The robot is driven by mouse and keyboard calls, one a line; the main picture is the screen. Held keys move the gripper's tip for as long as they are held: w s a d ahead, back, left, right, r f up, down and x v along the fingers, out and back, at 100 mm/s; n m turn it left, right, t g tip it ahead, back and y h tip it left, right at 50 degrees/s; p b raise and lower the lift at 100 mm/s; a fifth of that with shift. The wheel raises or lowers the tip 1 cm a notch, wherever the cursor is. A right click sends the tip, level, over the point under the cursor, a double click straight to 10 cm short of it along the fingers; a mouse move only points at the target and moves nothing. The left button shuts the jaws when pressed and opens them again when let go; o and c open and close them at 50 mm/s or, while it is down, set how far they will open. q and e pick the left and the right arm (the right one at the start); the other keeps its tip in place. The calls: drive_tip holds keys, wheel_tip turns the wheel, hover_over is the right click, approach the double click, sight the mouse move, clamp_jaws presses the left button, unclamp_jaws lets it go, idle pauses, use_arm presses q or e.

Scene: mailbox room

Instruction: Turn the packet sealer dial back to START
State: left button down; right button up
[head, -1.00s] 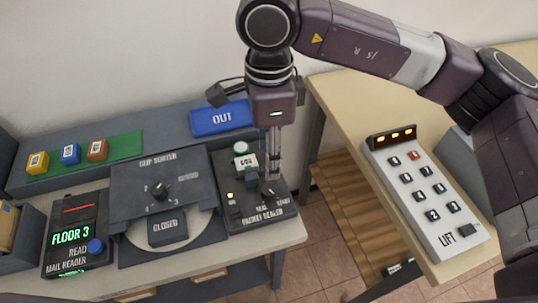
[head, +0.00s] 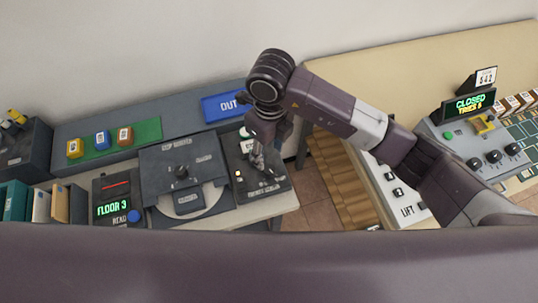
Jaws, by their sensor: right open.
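The packet sealer (head: 247,188) is a dark panel at the right end of the grey bench, with its name along the front edge and a small lit light on its left. My right gripper (head: 264,164) is over the panel's right part, pointing down at the dial area, with its fingers open. The dial is mostly hidden by the fingers, so I cannot tell its setting or whether they touch it. A whitish-green round part (head: 245,132) shows behind the gripper. My left gripper is out of view.
A blue OUT tray (head: 222,107) is behind. My own purple link covers the bottom.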

sight(269, 168)
wheel_tip(269, 168, down, 7)
drive_tip(key=shift+s+r+p, duration=0.1)
drive_tip(key=shift+r+p, duration=0.1)
drive_tip(key=shift+p, duration=0.8)
drive_tip(key=shift+f, duration=0.7)
drive_tip(key=c, duration=1.2)
drive_tip(key=shift+o, duration=0.2)
drive_tip(key=shift+f+n+b, duration=0.15)
drive_tip(key=shift+n+b, duration=0.45)
drive_tip(key=shift+b, duration=0.35)
drive_tip(key=n+b, duration=0.2)
drive_tip(key=b, duration=0.1)
drive_tip(key=shift+n, duration=0.3)
drive_tip(key=shift+n+b, duration=1.1)
drive_tip(key=shift+b, duration=0.45)
drive_tip(key=shift+r, duration=0.2)
